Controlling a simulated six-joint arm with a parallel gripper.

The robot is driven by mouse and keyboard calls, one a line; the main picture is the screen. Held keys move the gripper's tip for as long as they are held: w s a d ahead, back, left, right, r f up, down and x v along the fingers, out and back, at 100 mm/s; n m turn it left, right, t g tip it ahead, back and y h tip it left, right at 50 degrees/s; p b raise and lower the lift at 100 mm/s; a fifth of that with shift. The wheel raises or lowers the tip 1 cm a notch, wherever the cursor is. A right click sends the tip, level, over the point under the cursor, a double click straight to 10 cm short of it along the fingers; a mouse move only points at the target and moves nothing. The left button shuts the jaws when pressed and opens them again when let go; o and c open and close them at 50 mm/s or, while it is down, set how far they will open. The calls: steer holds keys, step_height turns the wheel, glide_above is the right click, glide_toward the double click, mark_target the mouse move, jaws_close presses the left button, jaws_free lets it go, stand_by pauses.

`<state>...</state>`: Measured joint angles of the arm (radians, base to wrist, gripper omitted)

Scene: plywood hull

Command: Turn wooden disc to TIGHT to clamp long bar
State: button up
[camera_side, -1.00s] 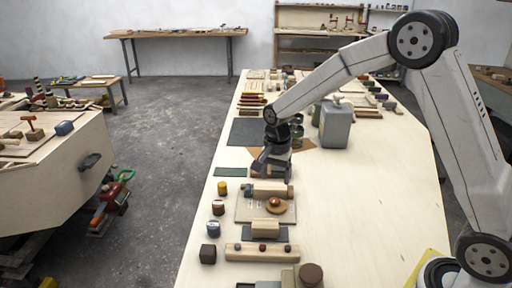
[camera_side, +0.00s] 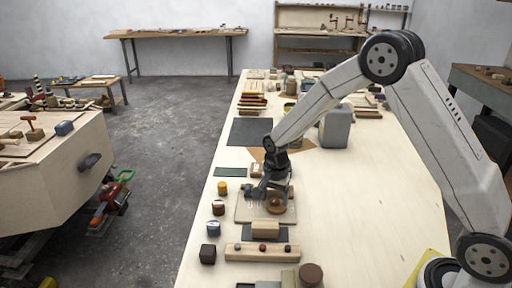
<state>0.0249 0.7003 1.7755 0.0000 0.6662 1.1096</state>
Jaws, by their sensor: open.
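The wooden disc (camera_side: 275,206) sits on a light wooden board (camera_side: 247,214) near the middle of the bench. My gripper (camera_side: 259,194) is low over the back of that board, just behind and slightly left of the disc. Its jaws are open, and I cannot tell whether they touch anything. My gripper and wrist hide most of the wooden bar at the back of the board. A long bar (camera_side: 235,251) with small round pieces on it lies nearer the camera. The markings on the board are too small to read.
A wooden block (camera_side: 265,229) stands just in front of the board. A yellow cylinder (camera_side: 222,188), a dark cube (camera_side: 208,254) and other small pieces line the left edge. A grey container (camera_side: 336,128) stands farther back. The bench to the right is clear.

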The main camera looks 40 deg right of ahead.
jaws_close()
steer(key=shift+n, duration=0.4)
steer(key=n, duration=1)
steer(key=shift+n, duration=0.3)
steer(key=n, duration=0.5)
steer(key=shift+d+n, duration=0.1)
steer(key=shift+n, duration=0.2)
steer(key=n, duration=0.5)
